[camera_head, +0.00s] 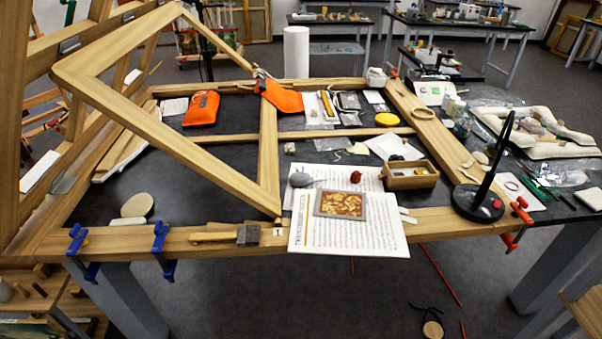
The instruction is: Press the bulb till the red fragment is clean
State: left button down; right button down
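A flat fragment (341,204) with a mottled red-brown and gold face and a grey border lies on printed paper sheets at the front middle of the worktable. Behind it to the left is a small grey rounded thing (301,179) that looks like a bulb with a thin tip. Behind it to the right is a small dark red rounded thing (355,177). I cannot tell for sure which of these two is the bulb. Both are apart from the fragment. Neither of my grippers shows in this view.
A wooden box (410,181) with small items stands right of the fragment. A black stand (478,203) with a tilted arm is farther right. A large tilted wooden frame (164,134) rises on the left. A wooden-handled brush (224,236) lies on the front beam.

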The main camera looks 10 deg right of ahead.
aim_at(299, 177)
jog(key=i+l+u, duration=0.2)
jog(key=l, duration=0.15)
jog(key=i+l+u, duration=0.15)
jog(key=l, duration=0.25)
jog(key=i+l+u, duration=0.2)
jog(key=l, duration=0.25)
jog(key=i+l+u, duration=0.2)
jog(key=l, duration=0.2)
jog(key=l+u, duration=0.15)
jog(key=l, duration=0.3)
jog(key=l+u, duration=0.2)
jog(key=l, duration=0.3)
jog(key=i, duration=0.05)
